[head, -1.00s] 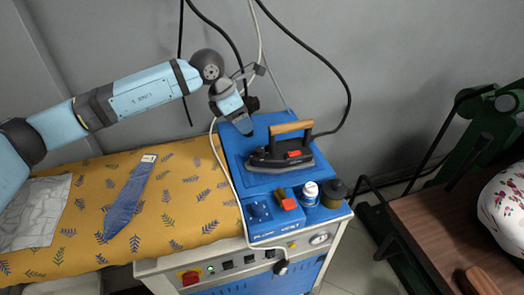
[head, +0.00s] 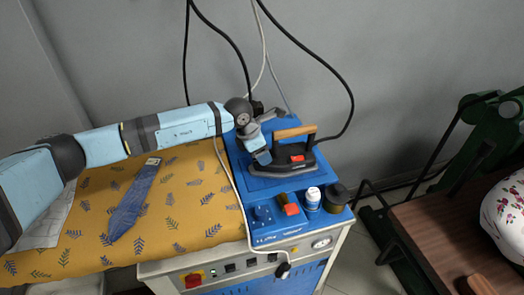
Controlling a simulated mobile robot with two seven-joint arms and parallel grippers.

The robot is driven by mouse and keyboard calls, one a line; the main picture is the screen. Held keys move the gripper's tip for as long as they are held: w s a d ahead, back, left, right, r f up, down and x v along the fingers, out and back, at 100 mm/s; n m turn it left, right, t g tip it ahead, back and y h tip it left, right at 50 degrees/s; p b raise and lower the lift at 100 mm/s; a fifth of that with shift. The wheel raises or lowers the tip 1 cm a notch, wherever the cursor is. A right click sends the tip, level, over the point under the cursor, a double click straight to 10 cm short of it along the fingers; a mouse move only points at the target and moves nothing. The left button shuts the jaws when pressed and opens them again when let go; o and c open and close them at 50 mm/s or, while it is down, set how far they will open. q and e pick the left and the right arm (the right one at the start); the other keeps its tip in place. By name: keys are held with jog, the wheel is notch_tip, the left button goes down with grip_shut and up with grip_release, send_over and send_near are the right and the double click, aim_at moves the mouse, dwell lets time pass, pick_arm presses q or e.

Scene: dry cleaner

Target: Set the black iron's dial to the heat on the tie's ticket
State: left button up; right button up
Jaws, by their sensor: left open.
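The black iron (head: 284,166) with a wooden handle (head: 294,132) and a red-orange part on its side stands on the blue top of the ironing station. Its dial cannot be made out at this size. My left gripper (head: 262,156) is open, at the left rear end of the iron, very close to it; I cannot tell whether they touch. The blue tie (head: 134,203) lies on the yellow leaf-print ironing cover. Its pale ticket (head: 153,161) is at the tie's upper end, too small to read. My right gripper is not in view.
A red-handled brush (head: 290,208), a white-capped bottle (head: 313,198) and a dark round jar (head: 336,194) stand at the station's front right. Black cables hang behind the iron. A white cloth (head: 45,228) lies at left. A brown table (head: 446,229) is at right.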

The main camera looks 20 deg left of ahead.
pick_arm(q)
jog(key=shift+f, duration=0.1)
jog(key=c, duration=0.9)
jog(key=m+b, duration=0.2)
jog(key=b, duration=0.1)
jog(key=shift+w+f+m+g+h+b, duration=0.15)
jog(key=shift+f+m+g+h+b, duration=0.15)
jog(key=shift+g, duration=0.1)
jog(key=shift+r+m+b, duration=0.1)
jog(key=shift+m+b, duration=0.3)
jog(key=shift+m, duration=0.1)
jog(key=shift+m+g, duration=0.3)
jog(key=shift+r, duration=0.25)
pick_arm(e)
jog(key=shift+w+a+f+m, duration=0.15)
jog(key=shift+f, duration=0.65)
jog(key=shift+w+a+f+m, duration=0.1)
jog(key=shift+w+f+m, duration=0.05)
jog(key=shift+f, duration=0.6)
pick_arm(q)
jog(key=o, duration=0.9)
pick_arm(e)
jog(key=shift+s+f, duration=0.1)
